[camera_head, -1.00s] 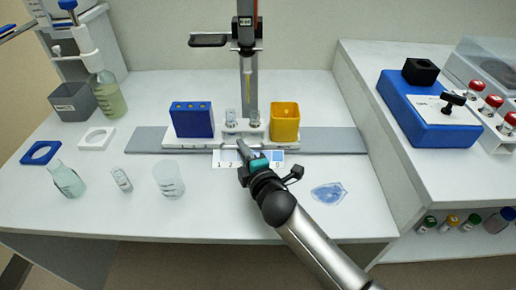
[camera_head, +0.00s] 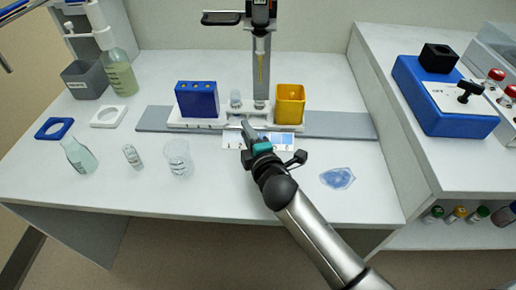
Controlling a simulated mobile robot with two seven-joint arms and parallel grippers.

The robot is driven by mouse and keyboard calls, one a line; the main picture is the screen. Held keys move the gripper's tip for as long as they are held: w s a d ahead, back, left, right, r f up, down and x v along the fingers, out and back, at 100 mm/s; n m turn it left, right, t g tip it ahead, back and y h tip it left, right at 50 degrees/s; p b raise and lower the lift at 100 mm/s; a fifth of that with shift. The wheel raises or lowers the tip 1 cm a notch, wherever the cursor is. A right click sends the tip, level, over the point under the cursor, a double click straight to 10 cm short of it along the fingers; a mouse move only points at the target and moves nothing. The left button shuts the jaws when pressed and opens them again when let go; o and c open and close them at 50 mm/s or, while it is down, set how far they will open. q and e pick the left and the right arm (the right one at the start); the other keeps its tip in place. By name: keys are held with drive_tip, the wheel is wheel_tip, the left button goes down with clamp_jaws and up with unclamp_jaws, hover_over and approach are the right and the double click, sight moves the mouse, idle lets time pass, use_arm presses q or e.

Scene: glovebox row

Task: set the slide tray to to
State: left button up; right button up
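The slide tray is the white carrier (camera_head: 196,123) on a long grey rail (camera_head: 340,124) in the head view. It bears a blue block (camera_head: 197,99), a yellow cup (camera_head: 290,103) and small clear vials (camera_head: 236,99) between them. A numbered strip (camera_head: 285,141) lies along the front of the rail, partly hidden by my gripper. My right gripper (camera_head: 246,128) is at the front edge of the carrier, near its middle. I cannot tell whether it touches the carrier or whether its fingers are apart. My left gripper is out of view.
A pipette stand (camera_head: 262,75) rises behind the carrier. At left are a flask (camera_head: 78,156), a vial (camera_head: 132,156), a beaker (camera_head: 177,158), a grey bin (camera_head: 84,80) and a bottle (camera_head: 119,72). A blue puddle-like patch (camera_head: 338,178) lies at right. A blue device (camera_head: 440,100) stands further right.

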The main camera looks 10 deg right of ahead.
drive_tip(key=p+v, duration=0.1)
drive_tip(key=v, duration=0.5)
drive_tip(key=shift+s+p, duration=0.25)
drive_tip(key=shift+p, duration=0.15)
drive_tip(key=p+v, duration=0.1)
drive_tip(key=v, duration=0.5)
drive_tip(key=shift+s, duration=0.2)
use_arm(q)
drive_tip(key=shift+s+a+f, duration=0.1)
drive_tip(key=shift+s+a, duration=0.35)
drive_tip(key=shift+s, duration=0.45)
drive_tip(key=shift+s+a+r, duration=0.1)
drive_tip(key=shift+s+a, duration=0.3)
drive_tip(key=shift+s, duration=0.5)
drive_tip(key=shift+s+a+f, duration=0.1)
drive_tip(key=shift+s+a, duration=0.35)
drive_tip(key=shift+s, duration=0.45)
use_arm(e)
drive_tip(key=shift+v, duration=0.9)
